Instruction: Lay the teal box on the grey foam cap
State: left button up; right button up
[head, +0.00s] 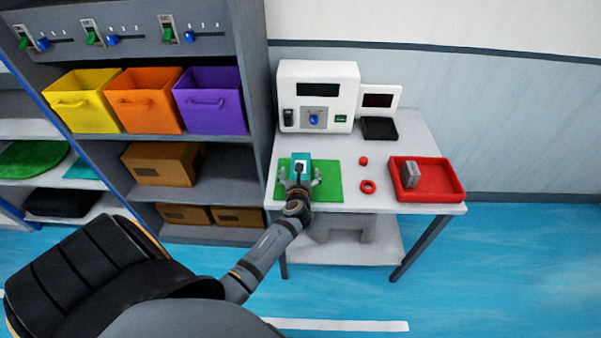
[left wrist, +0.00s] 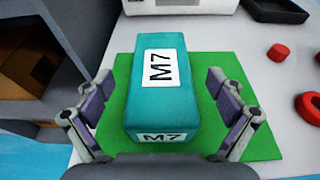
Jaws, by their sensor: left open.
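The teal box (head: 301,158) with white M7 labels lies on a green mat (head: 328,184) on the white table. In the left wrist view, the box (left wrist: 162,106) stands between the fingers of my left gripper (left wrist: 160,97). The gripper is open, with a gap on each side of the box. It also shows over the box in the head view (head: 299,178). A grey notched block (head: 345,226), which looks like the grey foam cap, is on the lower shelf under the table, partly hidden by the tabletop. My right gripper is not in view.
A red tray (head: 440,191) with a grey piece (head: 411,175) stands at the table's right. A red ring (head: 368,187) and small red cylinder (head: 364,160) lie beside the mat. A white machine (head: 317,95) and black tray (head: 380,129) are behind. A shelf rack (head: 259,90) stands left.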

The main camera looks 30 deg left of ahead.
pick_arm(q)
jog(key=shift+x, duration=1.05)
jog(key=shift+s+d, duration=0.1)
jog(key=shift+d, duration=0.05)
jog(key=shift+c, duration=0.9)
jog(key=c, duration=1.3)
jog(key=r+p, duration=0.1)
jog(key=r, duration=0.3)
jog(key=shift+s+p, duration=0.2)
jog(key=shift+p, duration=0.1)
jog(key=shift+c, duration=0.2)
jog(key=s+r, duration=0.2)
jog(key=s+d+r+p, duration=0.1)
jog(key=r, duration=0.1)
jog(key=shift+s+r, duration=0.25)
jog(key=shift+s, duration=0.1)
jog(key=s+d+r, duration=0.2)
jog(key=s+r, duration=0.2)
jog(key=s, duration=0.5)
jog(key=shift+s+d+r+b, duration=0.2)
jog(key=shift+d+r+b, duration=0.1)
jog(key=shift+d, duration=0.05)
